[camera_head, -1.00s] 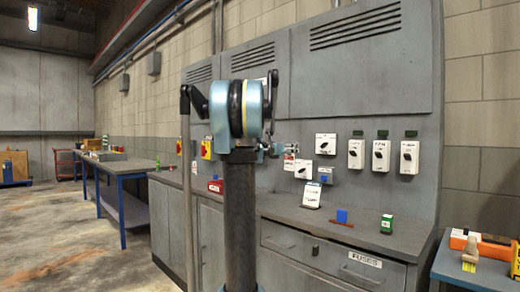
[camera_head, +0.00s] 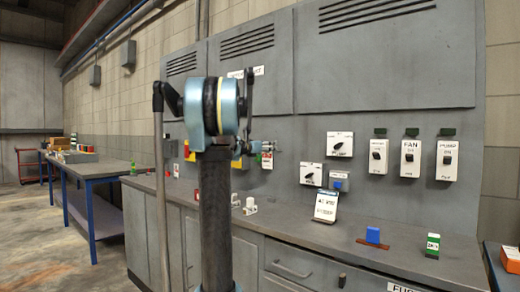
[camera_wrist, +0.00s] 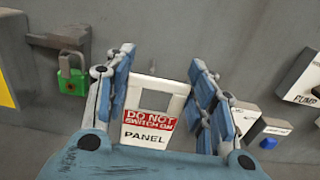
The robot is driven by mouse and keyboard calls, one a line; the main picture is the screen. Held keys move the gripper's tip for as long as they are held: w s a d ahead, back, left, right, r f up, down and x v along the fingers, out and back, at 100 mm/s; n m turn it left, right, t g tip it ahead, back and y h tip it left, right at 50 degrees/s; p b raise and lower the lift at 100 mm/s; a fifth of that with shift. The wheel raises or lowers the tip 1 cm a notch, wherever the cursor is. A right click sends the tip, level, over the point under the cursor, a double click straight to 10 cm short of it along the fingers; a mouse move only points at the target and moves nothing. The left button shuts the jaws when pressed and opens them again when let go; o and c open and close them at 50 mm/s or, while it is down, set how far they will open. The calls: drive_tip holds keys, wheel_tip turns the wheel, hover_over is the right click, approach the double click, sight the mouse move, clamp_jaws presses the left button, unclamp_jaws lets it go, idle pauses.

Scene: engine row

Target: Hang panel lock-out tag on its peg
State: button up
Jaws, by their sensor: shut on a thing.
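The panel lock-out tag (camera_wrist: 149,125) is a white plate with a red "DO NOT SWITCH ON" band, the word "PANEL" and a square opening near its top. My gripper (camera_wrist: 160,85) is shut on it, with the blue fingers on either side in the wrist view. In the head view, the tag (camera_head: 267,160) shows small beside my gripper (camera_head: 262,147), in front of the grey panel and above the bench.
A green padlock (camera_wrist: 72,82) hangs from a hasp at the wrist view's left. White switch boxes (camera_head: 340,144) are on the panel at right.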

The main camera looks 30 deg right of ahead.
sight(281, 149)
drive_tip(key=shift+w+f+x, duration=0.1)
drive_tip(key=shift+f+x, duration=0.05)
drive_tip(key=shift+x, duration=1.35)
drive_tip(key=shift+w+f+x, duration=0.1)
drive_tip(key=shift+x, duration=1.4)
drive_tip(key=shift+w+f+x, duration=0.1)
drive_tip(key=shift+f+x, duration=0.05)
drive_tip(key=shift+x, duration=1.35)
drive_tip(key=shift+w+d+f, duration=0.25)
drive_tip(key=shift+d+f, duration=0.1)
drive_tip(key=shift+f, duration=0.25)
drive_tip(key=o, duration=1)
drive_tip(key=shift+a, duration=0.1)
